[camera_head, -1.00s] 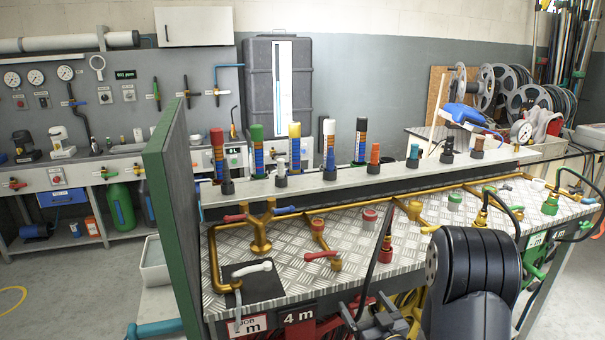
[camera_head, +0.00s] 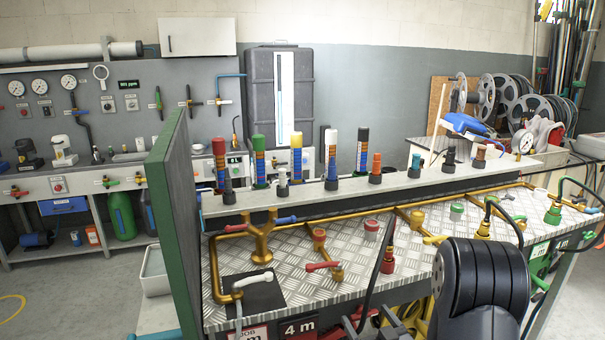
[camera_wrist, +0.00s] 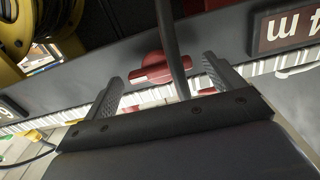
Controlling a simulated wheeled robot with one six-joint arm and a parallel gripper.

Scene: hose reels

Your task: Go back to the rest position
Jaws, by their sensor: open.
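My gripper (camera_wrist: 165,85) is open in the wrist view, its two fingers well apart. A dark hose (camera_wrist: 172,40) and a red fitting (camera_wrist: 152,68) show between and beyond the fingers; I cannot tell whether anything touches them. The metal workbench (camera_head: 290,240) carries gold pipes, red and green fittings and a dark upright hose (camera_head: 385,230).
A green-edged panel (camera_head: 178,230) stands at the bench's left end. A ledge (camera_head: 400,185) with several coloured cylinders runs along the back. A "4 m" label (camera_head: 299,327) hangs on the front edge. Open floor (camera_head: 75,290) lies at the left.

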